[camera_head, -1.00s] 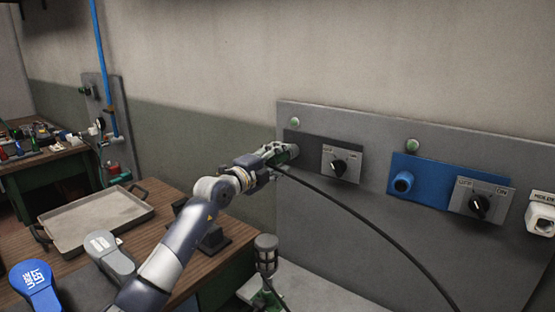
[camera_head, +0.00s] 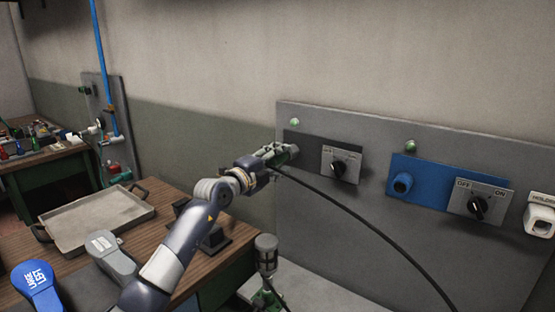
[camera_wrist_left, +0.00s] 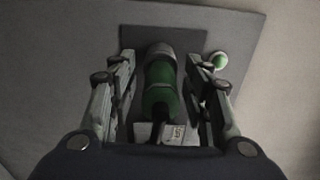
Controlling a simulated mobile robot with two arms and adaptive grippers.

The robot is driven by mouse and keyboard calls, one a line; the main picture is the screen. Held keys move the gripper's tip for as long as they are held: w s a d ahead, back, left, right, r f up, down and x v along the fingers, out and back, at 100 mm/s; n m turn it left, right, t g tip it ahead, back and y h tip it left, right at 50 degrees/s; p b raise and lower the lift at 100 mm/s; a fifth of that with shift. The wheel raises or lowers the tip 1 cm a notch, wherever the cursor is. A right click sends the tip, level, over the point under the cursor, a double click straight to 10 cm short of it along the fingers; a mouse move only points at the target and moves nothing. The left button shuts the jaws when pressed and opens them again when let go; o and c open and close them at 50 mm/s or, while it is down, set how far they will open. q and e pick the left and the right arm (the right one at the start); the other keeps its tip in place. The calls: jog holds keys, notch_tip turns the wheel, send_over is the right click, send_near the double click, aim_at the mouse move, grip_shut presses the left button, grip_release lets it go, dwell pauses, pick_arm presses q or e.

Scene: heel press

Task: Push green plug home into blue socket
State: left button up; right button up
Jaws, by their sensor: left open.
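The green plug (camera_wrist_left: 160,88) shows in the left wrist view between my left gripper's fingers, with a grey front end towards a dark plate. Whether it is seated in something on that plate is hidden. My left gripper (camera_head: 282,153) is open around the plug; gaps show on both sides of it in the left wrist view (camera_wrist_left: 160,90). A black cable (camera_head: 360,217) runs from there down to the right. The blue socket (camera_head: 402,184) sticks out of a blue plate farther right on the wall panel, with nothing in it. My right gripper is out of view.
The grey wall panel (camera_head: 300,225) carries a left switch (camera_head: 340,165), an OFF/ON switch (camera_head: 478,207) and a white holder (camera_head: 540,218). A grey cylindrical thing (camera_head: 265,244) stands below my left gripper. A metal tray (camera_head: 65,240) lies on the wooden bench at left.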

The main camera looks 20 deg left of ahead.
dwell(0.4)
pick_arm(q)
jog(key=shift+p, duration=0.5)
grip_shut()
